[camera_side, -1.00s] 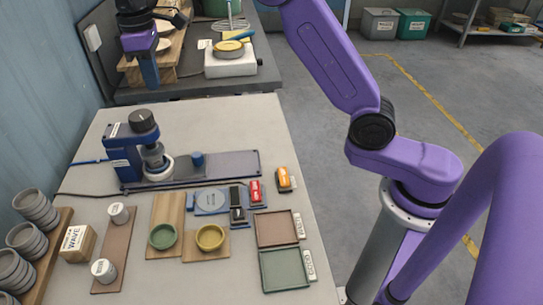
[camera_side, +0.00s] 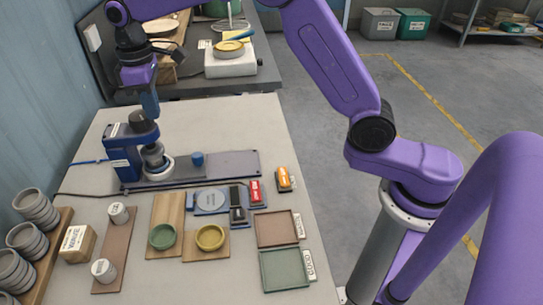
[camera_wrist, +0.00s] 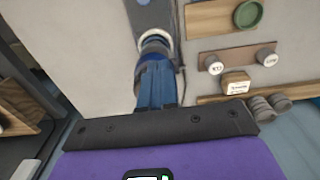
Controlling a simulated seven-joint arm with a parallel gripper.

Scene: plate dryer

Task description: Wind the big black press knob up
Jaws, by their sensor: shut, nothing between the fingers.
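The blue press (camera_side: 122,150) stands at the back left of the grey table. Its big black knob (camera_side: 139,123) sits on top, partly covered by my fingers in the side view. My gripper (camera_side: 151,115) points down with its blue fingers shut and empty. The fingertips are right at the top of the knob; I cannot tell whether they touch it. In the wrist view my shut fingers (camera_wrist: 158,85) hide the knob, and the pale ring under the press head (camera_wrist: 155,40) shows beyond them.
The press's dark base plate (camera_side: 225,163) runs right, with a small blue peg (camera_side: 197,158) on it. Green (camera_side: 162,237) and yellow dishes (camera_side: 210,238) on boards, stamps and trays (camera_side: 284,269) lie nearer. Stacked grey bowls (camera_side: 28,240) stand at left. The table behind the press is clear.

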